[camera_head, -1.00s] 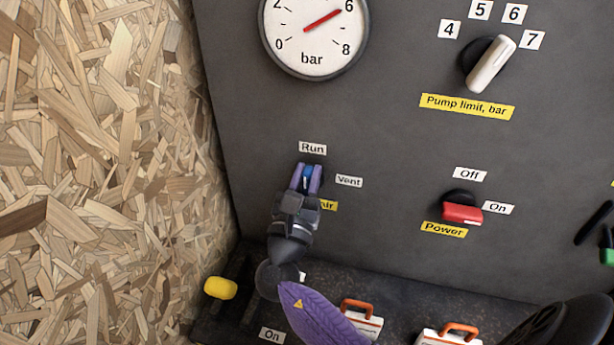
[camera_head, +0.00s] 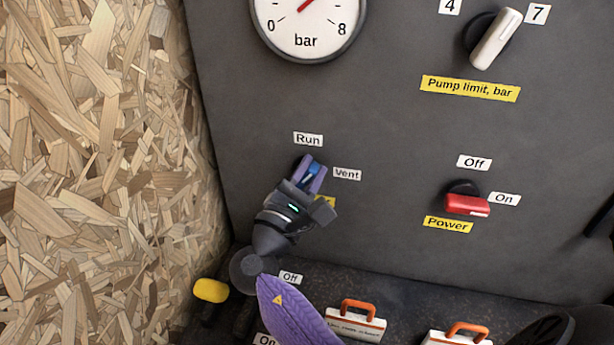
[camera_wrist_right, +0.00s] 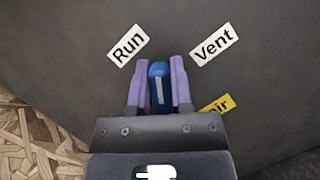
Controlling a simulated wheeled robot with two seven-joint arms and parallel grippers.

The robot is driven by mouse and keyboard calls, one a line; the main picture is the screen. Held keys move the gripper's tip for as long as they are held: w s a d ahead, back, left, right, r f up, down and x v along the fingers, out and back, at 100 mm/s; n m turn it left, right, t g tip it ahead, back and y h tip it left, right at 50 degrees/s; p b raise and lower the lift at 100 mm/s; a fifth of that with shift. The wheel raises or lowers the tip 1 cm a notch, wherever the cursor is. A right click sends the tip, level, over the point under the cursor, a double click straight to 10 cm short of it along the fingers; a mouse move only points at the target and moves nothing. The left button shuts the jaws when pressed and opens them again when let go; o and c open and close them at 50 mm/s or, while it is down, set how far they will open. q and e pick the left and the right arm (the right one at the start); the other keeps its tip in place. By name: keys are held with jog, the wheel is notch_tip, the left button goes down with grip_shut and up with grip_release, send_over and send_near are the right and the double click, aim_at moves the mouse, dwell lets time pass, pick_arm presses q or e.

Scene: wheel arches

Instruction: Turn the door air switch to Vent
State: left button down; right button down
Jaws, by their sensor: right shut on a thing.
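The blue door air switch (camera_head: 311,178) is on the grey panel, with the Run label (camera_head: 308,140) above it and the Vent label (camera_head: 347,174) to its right. My right gripper (camera_head: 314,167) is shut on the switch, one purple finger on each side. In the right wrist view the blue switch (camera_wrist_right: 160,88) sits between the fingers, and its white line points between the Run label (camera_wrist_right: 128,46) and the Vent label (camera_wrist_right: 214,45). The yellow name label (camera_wrist_right: 216,106) is partly hidden by the gripper. My left gripper is not in view.
A red Power switch (camera_head: 467,204) and a white pump limit knob (camera_head: 495,39) are to the right. A gauge (camera_head: 306,22) is above. A yellow-ended lever (camera_head: 210,290) and orange-handled items (camera_head: 355,307) are below. A chipboard wall (camera_head: 95,170) stands close on the left.

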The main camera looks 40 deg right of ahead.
jog(key=shift+f+m+g+b, duration=0.3)
jog(key=shift+f+m+g, duration=0.3)
jog(key=shift+m, duration=0.5)
jog(key=m, duration=0.1)
jog(key=m+g, duration=0.1)
jog(key=m, duration=0.1)
jog(key=shift+s+d+f+y+b, duration=0.1)
jog(key=shift+s+f+y+b, duration=0.05)
jog(key=shift+y+b, duration=0.2)
jog(key=m+g, duration=0.1)
jog(key=m, duration=0.2)
jog(key=shift+f+y, duration=0.1)
jog(key=shift+y, duration=0.15)
jog(key=m+g, duration=0.1)
jog(key=m, duration=0.1)
jog(key=shift+s+d+f+m+y, duration=0.1)
jog(key=shift+m+y, duration=0.3)
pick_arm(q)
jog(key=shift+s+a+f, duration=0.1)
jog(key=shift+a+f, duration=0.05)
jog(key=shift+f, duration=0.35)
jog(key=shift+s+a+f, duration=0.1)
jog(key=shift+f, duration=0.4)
pick_arm(e)
jog(key=shift+m, duration=0.5)
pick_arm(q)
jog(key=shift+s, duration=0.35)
